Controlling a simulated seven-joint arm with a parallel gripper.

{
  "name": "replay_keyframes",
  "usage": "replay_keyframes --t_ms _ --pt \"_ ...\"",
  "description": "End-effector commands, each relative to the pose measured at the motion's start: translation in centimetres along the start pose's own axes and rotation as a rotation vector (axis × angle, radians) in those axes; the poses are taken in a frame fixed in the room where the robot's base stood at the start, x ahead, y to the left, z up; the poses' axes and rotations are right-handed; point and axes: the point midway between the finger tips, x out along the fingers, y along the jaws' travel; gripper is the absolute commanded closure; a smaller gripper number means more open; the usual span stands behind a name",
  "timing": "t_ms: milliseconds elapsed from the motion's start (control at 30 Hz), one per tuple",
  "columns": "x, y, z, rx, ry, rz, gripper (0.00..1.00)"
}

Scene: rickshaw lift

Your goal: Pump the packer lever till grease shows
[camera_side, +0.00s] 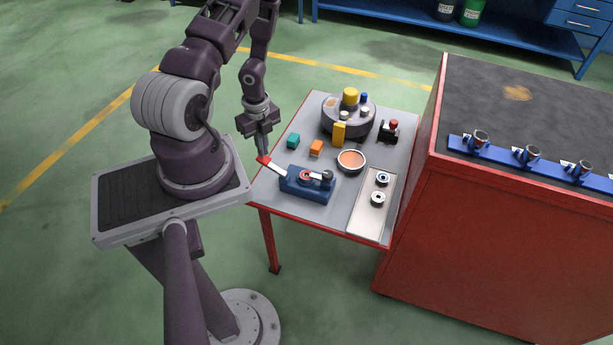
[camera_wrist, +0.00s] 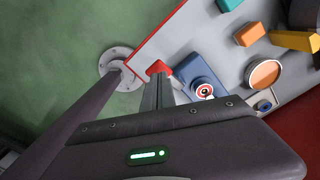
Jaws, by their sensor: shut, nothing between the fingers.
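The packer (camera_side: 308,184) is a blue block near the front left of the small grey table, with a red and white round part on top. Its lever (camera_side: 274,167) is a pale bar with a red tip, slanting up to the left. My gripper (camera_side: 265,152) is shut and empty, with its fingertips at or just above the red tip; I cannot tell if they touch. In the wrist view the fingers (camera_wrist: 158,88) reach toward the red tip (camera_wrist: 159,68) and partly cover the lever. The blue packer body (camera_wrist: 205,75) shows beyond them. I cannot make out any grease.
An orange-filled bowl (camera_side: 351,161), a teal block (camera_side: 293,141), an orange block (camera_side: 316,148) and a yellow block (camera_side: 339,134) stand behind the packer. A pale tray (camera_side: 366,217) holds two rings.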

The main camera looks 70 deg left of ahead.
Motion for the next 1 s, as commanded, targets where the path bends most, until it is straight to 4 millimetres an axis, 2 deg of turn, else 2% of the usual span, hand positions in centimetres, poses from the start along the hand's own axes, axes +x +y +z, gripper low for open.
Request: replay_keyframes --t_ms 1000 --pt "4.1 0.0 -0.1 0.001 0.002 0.0 1.0"
